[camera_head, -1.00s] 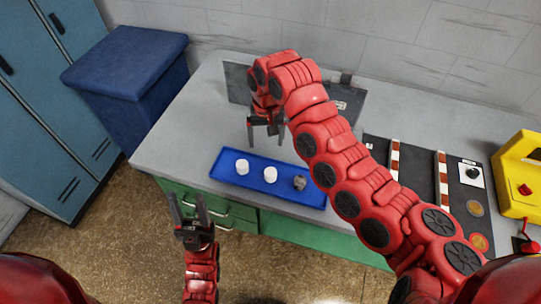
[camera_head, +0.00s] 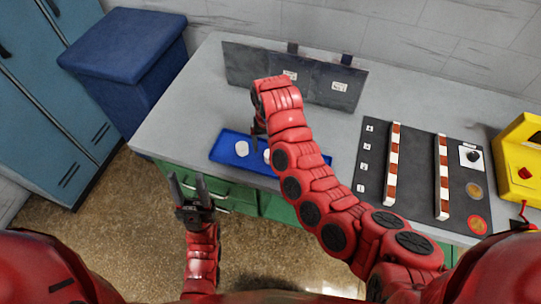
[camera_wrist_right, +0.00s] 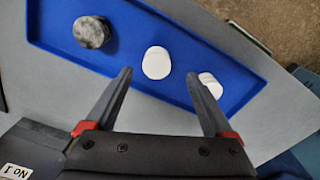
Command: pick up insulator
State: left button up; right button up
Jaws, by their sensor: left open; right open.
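A blue tray (camera_head: 226,157) on the grey bench holds two white round pieces and a mottled grey one. One white piece (camera_head: 242,148) shows at the left in the head view; it is at the right in the right wrist view (camera_wrist_right: 207,84). The middle white piece (camera_wrist_right: 156,62) lies just ahead of and between my right fingertips. The grey piece (camera_wrist_right: 92,32) is hidden by my arm in the head view. Which is the insulator is not labelled. My right gripper (camera_wrist_right: 160,74) is open and empty over the tray. My left gripper (camera_head: 188,188) is open and empty before the bench.
A dark upright panel (camera_head: 320,82) with labels stands behind the tray. A black board (camera_head: 415,185) with two red-and-white strips lies to the right, beside a yellow box (camera_head: 522,165). A blue bin (camera_head: 125,60) stands left of the bench.

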jog(key=shift+f+p, duration=0.2)
jog(key=shift+p, duration=0.15)
jog(key=f, duration=0.1)
jog(key=f+p, duration=0.2)
jog(key=shift+d+f, duration=0.1)
jog(key=shift+d, duration=0.15)
jog(key=shift+s+f, duration=0.1)
jog(key=shift+f, duration=0.75)
grip_shut()
